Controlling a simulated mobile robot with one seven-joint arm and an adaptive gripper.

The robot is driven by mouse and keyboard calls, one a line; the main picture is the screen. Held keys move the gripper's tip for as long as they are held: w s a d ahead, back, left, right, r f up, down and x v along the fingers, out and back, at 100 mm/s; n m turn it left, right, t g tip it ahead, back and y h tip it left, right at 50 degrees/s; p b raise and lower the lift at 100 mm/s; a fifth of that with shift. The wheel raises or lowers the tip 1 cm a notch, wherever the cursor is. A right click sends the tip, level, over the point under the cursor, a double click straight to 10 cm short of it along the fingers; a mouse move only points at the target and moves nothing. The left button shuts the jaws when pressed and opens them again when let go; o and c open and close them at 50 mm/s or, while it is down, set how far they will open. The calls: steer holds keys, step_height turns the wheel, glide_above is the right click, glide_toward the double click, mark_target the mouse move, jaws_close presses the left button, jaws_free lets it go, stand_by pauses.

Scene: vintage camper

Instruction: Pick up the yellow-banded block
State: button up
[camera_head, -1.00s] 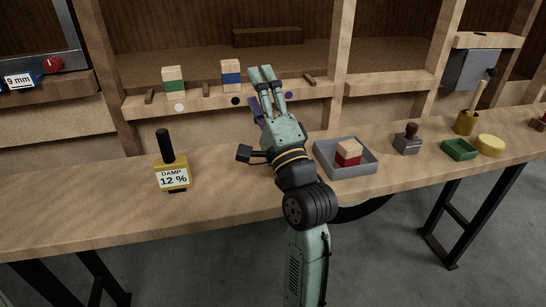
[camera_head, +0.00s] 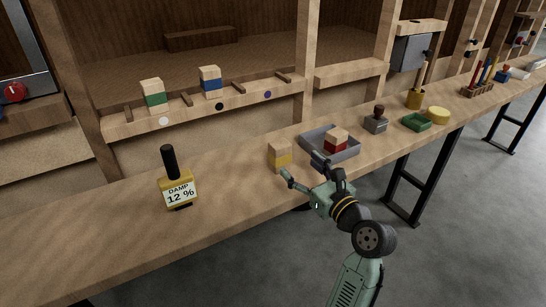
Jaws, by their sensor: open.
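The yellow-banded block (camera_head: 279,155), pale wood with a yellow lower band, stands upright on the workbench, just left of the grey tray. My gripper (camera_head: 302,167) is low over the bench, in front of the block and to its right. Its two fingers are spread wide with nothing between them. The left fingertip is close to the block's lower front in the picture; I cannot tell whether they touch. The right finger overlaps the tray's near left corner in the picture.
The grey tray (camera_head: 348,155) holds a red-banded block (camera_head: 336,139). A damp meter (camera_head: 178,183) stands on the left. Green-banded (camera_head: 154,95) and blue-banded (camera_head: 210,82) blocks sit on the shelf ledge. A stamp (camera_head: 376,120) is right of the tray. The bench between meter and yellow-banded block is clear.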

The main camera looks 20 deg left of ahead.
mark_target(284, 153)
steer(key=shift+f, duration=0.15)
steer(key=x, duration=0.5)
steer(key=shift+w+p, duration=0.1)
steer(key=shift+p, duration=0.3)
steer(key=p+x, duration=0.1)
steer(key=x, duration=0.4)
steer(key=shift+a, duration=0.2)
steer(key=c, duration=1.3)
